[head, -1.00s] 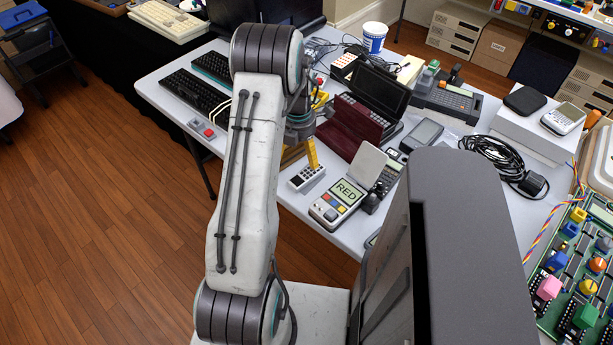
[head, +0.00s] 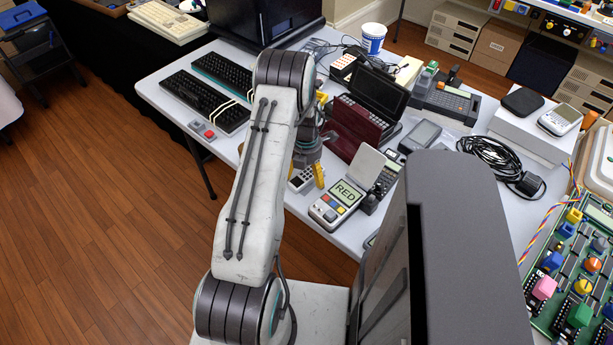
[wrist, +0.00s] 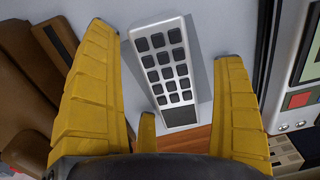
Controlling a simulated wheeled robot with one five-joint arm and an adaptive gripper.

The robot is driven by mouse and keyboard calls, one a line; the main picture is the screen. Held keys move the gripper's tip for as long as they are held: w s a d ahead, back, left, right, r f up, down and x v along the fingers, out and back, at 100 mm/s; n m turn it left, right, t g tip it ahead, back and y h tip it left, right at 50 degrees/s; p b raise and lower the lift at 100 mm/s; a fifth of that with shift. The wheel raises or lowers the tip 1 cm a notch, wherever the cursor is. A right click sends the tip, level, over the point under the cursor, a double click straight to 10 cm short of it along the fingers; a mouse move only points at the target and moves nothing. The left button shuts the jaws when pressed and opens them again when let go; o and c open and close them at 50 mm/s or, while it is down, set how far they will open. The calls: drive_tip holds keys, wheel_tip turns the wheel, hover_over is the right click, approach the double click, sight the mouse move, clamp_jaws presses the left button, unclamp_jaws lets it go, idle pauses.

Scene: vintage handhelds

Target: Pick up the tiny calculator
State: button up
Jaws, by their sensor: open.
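The tiny calculator (wrist: 163,72) is a small light grey slab with rows of dark keys and a dark display. In the wrist view it lies on the pale tabletop between the yellow fingers of my gripper (wrist: 164,45), with visible gaps on both sides. The gripper is open and empty. In the head view my gripper (head: 307,178) is low over the calculator (head: 298,181), which is partly hidden by it. I cannot tell how high the fingertips are above the table.
A handheld showing "RED" (head: 336,204) stands just right of the calculator and also shows at the wrist view's right edge (wrist: 303,85). A dark red case (head: 355,125) is behind. The table's front edge is close, with wooden floor (head: 120,220) beyond.

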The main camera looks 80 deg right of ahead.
drive_tip(key=shift+c, duration=0.5)
drive_tip(key=c, duration=1.2)
